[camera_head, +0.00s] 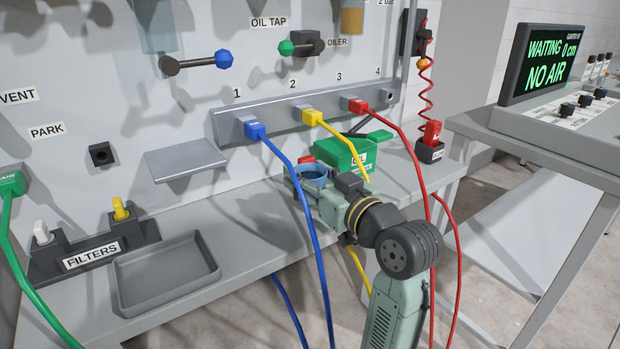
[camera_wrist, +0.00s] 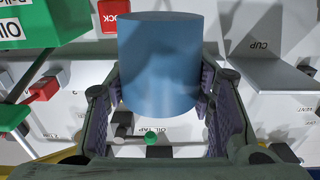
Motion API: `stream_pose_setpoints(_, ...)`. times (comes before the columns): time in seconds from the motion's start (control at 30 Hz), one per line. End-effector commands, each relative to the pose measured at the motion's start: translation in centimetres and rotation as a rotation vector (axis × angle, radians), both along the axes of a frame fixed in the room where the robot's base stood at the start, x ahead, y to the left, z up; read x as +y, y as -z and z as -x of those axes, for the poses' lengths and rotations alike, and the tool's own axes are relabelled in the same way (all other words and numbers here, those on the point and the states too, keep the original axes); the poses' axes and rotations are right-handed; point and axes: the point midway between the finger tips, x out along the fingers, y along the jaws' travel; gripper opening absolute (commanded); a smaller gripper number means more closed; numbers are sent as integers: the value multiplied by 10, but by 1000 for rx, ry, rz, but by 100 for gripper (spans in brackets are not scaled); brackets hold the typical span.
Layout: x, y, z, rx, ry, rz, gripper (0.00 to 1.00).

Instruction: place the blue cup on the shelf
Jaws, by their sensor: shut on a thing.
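The blue cup (camera_head: 311,173) is between the fingers of my gripper (camera_head: 308,183), above the bench and left of the green oil bin. In the wrist view the cup (camera_wrist: 161,62) fills the middle, with the fingers of my gripper (camera_wrist: 162,92) shut on its two sides. The small grey shelf (camera_head: 185,158) sticks out from the wall panel, left of the cup and apart from it. Its top looks empty. In the wrist view the shelf (camera_wrist: 272,65) is at the right, with a CUP label on it or beside it. The cup's inside is mostly hidden.
Blue (camera_head: 284,165), yellow (camera_head: 330,135) and red (camera_head: 403,145) hoses hang from the numbered rail, close around my arm. The green oil bin (camera_head: 350,155) stands just behind my gripper. A grey tray (camera_head: 165,275) and the filters holder (camera_head: 95,250) stand at left.

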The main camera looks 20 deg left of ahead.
Motion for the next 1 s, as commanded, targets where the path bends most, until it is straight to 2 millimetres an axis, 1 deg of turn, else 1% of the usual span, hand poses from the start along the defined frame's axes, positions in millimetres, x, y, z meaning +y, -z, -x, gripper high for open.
stream_pose_setpoints(0.03, 3, 0, -7, 1, -2, 1, 22)
stream_pose_setpoints(0.1, 5, 0, -14, -1, -1, -1, 22)
stream_pose_setpoints(0.2, 6, 4, -19, 0, 0, 0, 22)
stream_pose_setpoints(0.43, 6, 34, -19, 1, 0, 0, 22)
stream_pose_setpoints(0.5, 6, 36, -18, 0, 0, -1, 22)
stream_pose_setpoints(0.73, 6, 36, -18, -2, 0, -1, 22)
stream_pose_setpoints(0.87, 5, 41, -18, -1, 0, -1, 22)
stream_pose_setpoints(0.9, 5, 40, -18, -1, 0, -1, 50)
stream_pose_setpoints(1.0, 5, 40, -18, -1, 0, -1, 57)
